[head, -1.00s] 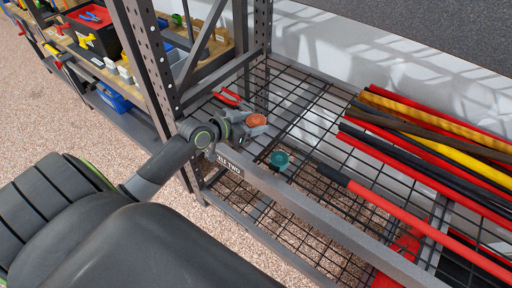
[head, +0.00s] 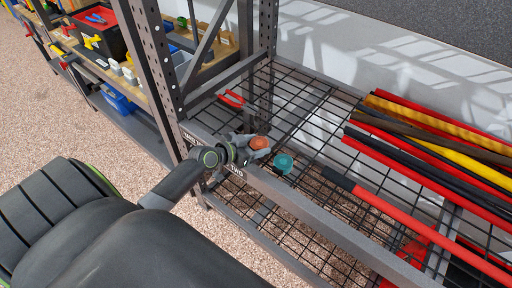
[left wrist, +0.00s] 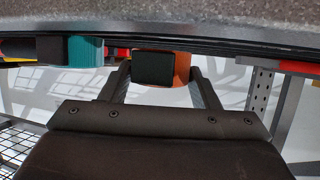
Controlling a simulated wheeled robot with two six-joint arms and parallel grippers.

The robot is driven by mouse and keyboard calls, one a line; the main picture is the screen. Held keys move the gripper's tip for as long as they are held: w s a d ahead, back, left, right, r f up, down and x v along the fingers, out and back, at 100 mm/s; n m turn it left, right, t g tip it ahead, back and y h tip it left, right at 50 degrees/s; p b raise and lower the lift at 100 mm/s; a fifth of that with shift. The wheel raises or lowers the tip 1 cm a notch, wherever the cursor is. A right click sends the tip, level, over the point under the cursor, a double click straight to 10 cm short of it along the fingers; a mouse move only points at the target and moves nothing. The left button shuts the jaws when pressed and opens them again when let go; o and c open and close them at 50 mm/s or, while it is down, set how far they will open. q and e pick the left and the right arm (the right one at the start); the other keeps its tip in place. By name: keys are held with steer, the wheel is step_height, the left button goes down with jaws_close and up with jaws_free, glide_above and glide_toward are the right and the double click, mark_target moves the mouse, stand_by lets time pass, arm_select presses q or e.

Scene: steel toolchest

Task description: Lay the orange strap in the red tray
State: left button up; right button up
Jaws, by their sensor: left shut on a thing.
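The orange strap (head: 259,143) is a small orange coil with a black buckle. My left gripper (head: 252,148) is shut on it at the front edge of the wire shelf. In the left wrist view the orange strap (left wrist: 182,69) and its buckle sit between the two fingers (left wrist: 157,75). A red tray (head: 103,16) with a blue tool in it appears to top a black case at the upper left, well away from the gripper; its inside is only partly seen. My right gripper is not in view.
A teal strap coil (head: 284,163) is just right of my gripper, also in the left wrist view (left wrist: 86,51). Red pliers (head: 232,98) lie behind on the wire shelf. Long bars (head: 430,150) fill the shelf's right side. A steel upright (head: 150,60) stands between shelf and workbench.

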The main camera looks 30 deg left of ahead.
arm_select(q)
steer(key=shift+f, duration=0.25)
steer(key=shift+f+b, duration=0.3)
steer(key=shift+b, duration=0.05)
steer(key=o, duration=1)
steer(key=shift+r, duration=0.1)
steer(key=v, duration=1.7)
steer(key=shift+s+a+r, duration=0.1)
steer(key=shift+a+r, duration=0.05)
steer(key=shift+a, duration=0.05)
